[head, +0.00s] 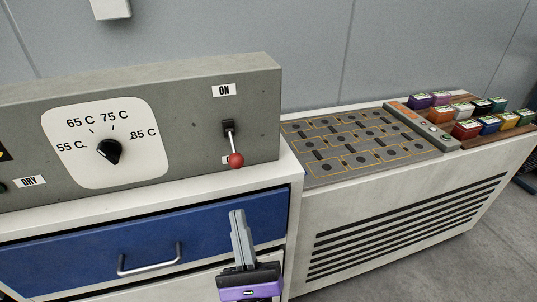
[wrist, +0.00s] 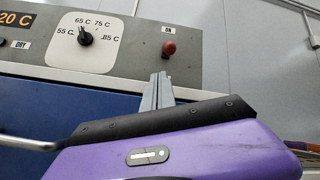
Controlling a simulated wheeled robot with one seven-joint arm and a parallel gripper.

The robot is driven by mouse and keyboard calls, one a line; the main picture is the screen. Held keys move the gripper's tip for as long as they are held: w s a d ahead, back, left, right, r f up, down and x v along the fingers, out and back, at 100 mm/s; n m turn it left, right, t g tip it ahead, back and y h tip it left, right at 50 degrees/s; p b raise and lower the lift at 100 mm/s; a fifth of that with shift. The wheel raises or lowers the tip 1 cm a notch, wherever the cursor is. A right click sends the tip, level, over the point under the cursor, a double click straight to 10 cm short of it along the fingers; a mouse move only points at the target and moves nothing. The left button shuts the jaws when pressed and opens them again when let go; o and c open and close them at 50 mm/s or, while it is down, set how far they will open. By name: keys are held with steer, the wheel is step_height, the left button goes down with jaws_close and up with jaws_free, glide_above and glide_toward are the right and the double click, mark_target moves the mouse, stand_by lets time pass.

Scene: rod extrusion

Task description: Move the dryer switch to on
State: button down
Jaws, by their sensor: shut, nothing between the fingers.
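The dryer switch (head: 233,146) is a small metal lever with a red ball tip on the right part of the grey dryer panel (head: 200,110). The lever hangs downward, with the ON label (head: 224,90) above it and a lower label mostly hidden behind the ball. In the wrist view the red ball (wrist: 169,48) shows below the ON label (wrist: 168,29). My gripper (head: 238,214) is purple and black with grey fingers, shut and empty. It is in front of the blue drawer, below the switch and apart from it. In the wrist view the fingertips (wrist: 158,76) point up toward the ball.
A temperature dial (head: 109,151) with a black knob is on the left of the panel, near a DRY label (head: 30,181). A blue drawer (head: 70,252) with a metal handle (head: 150,262) is below. A right-hand cabinet carries a grey patterned board (head: 330,170) and several coloured blocks (head: 467,130).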

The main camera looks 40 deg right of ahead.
mark_target(233, 148)
steer(key=w+d+r+m+p, duration=0.1)
steer(key=w+r, duration=0.1)
steer(key=w+d+r+m+h+p, duration=0.1)
steer(key=w+r, duration=0.1)
steer(key=w+d+r+m+p, duration=0.1)
steer(key=d+r+m, duration=0.1)
steer(key=r, duration=0.1)
steer(key=shift+w+r, duration=0.1)
steer(key=shift+w, duration=0.3)
steer(key=shift+s+r+g+p, duration=0.1)
steer(key=shift+r+g+p, duration=0.05)
steer(key=shift+g+p, duration=0.15)
